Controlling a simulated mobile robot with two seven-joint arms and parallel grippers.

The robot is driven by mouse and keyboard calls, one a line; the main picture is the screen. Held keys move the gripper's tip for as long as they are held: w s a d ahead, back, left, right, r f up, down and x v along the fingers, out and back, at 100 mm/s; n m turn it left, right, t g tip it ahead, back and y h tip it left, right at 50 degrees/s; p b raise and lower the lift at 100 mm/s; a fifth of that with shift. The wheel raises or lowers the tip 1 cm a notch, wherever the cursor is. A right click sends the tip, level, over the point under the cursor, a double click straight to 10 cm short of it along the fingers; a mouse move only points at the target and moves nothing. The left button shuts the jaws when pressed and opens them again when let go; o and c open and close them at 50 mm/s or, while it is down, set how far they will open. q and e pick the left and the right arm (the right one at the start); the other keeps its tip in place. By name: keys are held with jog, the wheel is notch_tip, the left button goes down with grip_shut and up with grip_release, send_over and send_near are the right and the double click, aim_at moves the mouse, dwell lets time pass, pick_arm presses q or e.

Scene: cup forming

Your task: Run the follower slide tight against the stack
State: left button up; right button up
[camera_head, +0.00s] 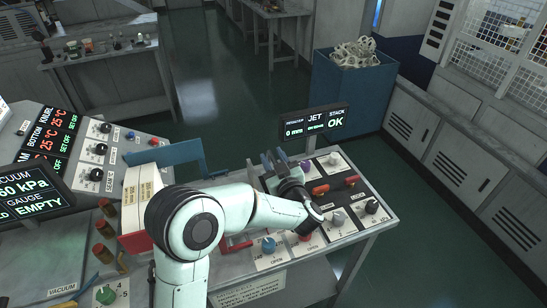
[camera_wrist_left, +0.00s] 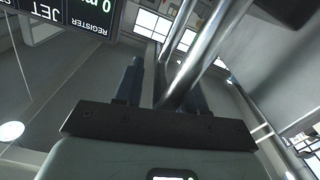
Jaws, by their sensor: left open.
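My left gripper (camera_head: 272,158) is over the far left part of the right-hand control panel (camera_head: 340,231). Its blue fingers are open and point away from me. In the left wrist view the two fingers (camera_wrist_left: 160,80) stand apart, with shiny metal rods (camera_wrist_left: 190,65) close by. I cannot tell whether the fingers touch the rods. I cannot make out the follower slide for certain. My right gripper is not in view.
A display (camera_head: 314,122) reads register 0 mm and stack OK. Red handles (camera_head: 320,190) and knobs lie right of my gripper. A blue bin (camera_head: 345,92) of white parts stands behind. A blue plate (camera_head: 178,153) stands left of the gripper.

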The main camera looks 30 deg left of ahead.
aim_at(262, 183)
pick_arm(q)
jog(key=shift+s, duration=0.1)
grip_shut()
jog(key=shift+s+a+f, duration=0.1)
jog(key=shift+s+a, duration=0.1)
jog(key=shift+s+a+f+b, duration=0.2)
jog(key=shift+s+a+b, duration=0.8)
jog(key=shift+s+b, duration=0.15)
jog(key=s+a+b, duration=0.2)
jog(key=s+a, duration=0.4)
jog(key=s, duration=0.1)
jog(key=shift+r, duration=0.25)
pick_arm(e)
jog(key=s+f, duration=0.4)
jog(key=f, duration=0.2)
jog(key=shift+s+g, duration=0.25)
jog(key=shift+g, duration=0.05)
pick_arm(q)
jog(key=shift+s, duration=0.1)
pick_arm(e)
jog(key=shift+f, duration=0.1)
pick_arm(q)
grip_release()
